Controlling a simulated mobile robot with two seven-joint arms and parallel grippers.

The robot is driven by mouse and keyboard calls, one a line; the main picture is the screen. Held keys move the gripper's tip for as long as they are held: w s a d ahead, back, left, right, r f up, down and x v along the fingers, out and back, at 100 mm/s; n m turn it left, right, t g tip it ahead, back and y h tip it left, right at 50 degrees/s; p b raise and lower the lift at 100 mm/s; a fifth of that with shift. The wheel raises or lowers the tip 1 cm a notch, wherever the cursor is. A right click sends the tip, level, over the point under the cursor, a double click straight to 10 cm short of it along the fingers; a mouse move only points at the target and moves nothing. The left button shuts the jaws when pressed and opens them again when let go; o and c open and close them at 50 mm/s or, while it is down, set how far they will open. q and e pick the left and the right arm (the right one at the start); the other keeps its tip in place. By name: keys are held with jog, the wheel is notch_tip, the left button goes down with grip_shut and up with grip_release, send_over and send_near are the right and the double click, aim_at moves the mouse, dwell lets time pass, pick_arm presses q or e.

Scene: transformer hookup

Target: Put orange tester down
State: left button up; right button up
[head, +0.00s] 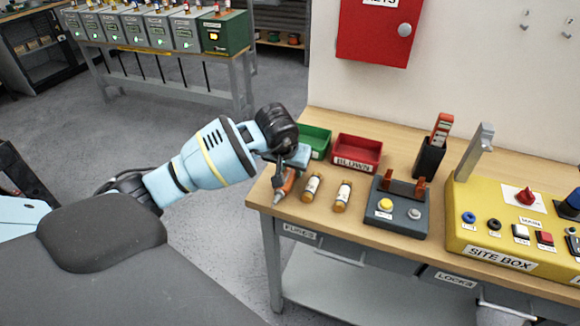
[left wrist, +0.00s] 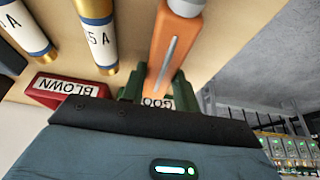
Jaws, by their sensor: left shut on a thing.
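My left gripper (head: 288,166) is over the left end of the workbench, shut on the orange tester (head: 284,184). The tester's grey tip points down toward the table's left edge. I cannot tell whether it touches the wood. In the left wrist view the tester (left wrist: 174,48) extends up the picture, with a grey strip along its orange body. Part of it is hidden by the gripper. My right gripper is not in view.
Two fuses (head: 312,187) (head: 343,196) lie right of the tester. Behind are a green bin (head: 317,139) and the red BLOWN bin (head: 358,153). A dark block (head: 398,222), a black holder (head: 429,158) and the yellow site box (head: 487,240) stand farther right.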

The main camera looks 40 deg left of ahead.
pick_arm(q)
jog(key=shift+f, duration=0.15)
jog(key=o, duration=1)
jog(key=shift+c, duration=0.2)
jog(key=shift+r, duration=0.4)
jog(key=v, duration=1.1)
jog(key=shift+s+r+p, duration=0.25)
jog(key=shift+p, duration=0.05)
